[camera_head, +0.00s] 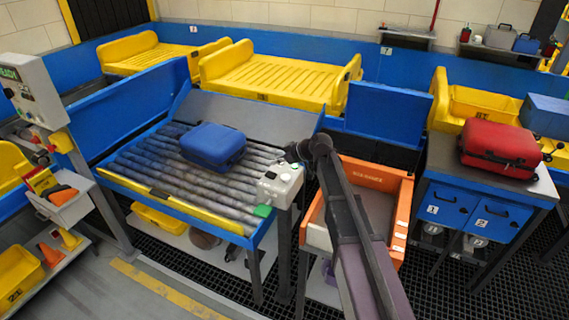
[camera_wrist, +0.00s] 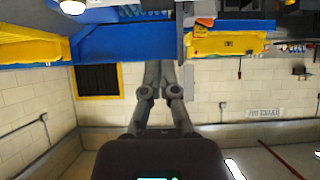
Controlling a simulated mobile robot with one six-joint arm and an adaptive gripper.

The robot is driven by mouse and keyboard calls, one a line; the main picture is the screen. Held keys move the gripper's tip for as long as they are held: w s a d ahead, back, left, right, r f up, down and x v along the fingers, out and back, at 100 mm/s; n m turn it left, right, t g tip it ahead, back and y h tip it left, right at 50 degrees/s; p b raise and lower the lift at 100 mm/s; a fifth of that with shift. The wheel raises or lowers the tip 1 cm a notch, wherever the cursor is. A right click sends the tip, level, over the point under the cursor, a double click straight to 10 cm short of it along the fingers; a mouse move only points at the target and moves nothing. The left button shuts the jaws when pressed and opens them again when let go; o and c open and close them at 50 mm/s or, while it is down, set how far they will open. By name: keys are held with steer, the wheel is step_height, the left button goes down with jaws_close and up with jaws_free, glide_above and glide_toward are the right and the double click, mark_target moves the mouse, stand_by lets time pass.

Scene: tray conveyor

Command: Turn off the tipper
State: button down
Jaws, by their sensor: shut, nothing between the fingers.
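The roller table (camera_head: 128,160), which looks like the tipper, has a blue frame and grey rollers. A blue suitcase (camera_head: 213,145) lies on it. A small pale control box (camera_head: 279,186) sits at its right front corner, with a green part at its lower edge; its switch details are too small to read. My gripper (camera_head: 293,153) is just behind and above this box, at the end of my dark arm; I cannot tell whether it touches it. In the wrist view my gripper (camera_wrist: 162,68) is shut and empty, and the box cannot be made out.
A panel with a lit green display (camera_head: 10,74) stands at the left. An orange bin (camera_head: 341,166) is right of the roller table, partly behind my arm. A red suitcase (camera_head: 498,149) lies on a blue cabinet. Yellow trays (camera_head: 283,75) line the back.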

mark_target(272, 175)
steer(key=shift+b+x, duration=0.6)
steer(key=shift+x, duration=0.55)
steer(key=shift+a+f+b, duration=0.1)
steer(key=shift+f+b, duration=1.5)
steer(key=shift+f, duration=0.2)
steer(key=shift+w, duration=0.1)
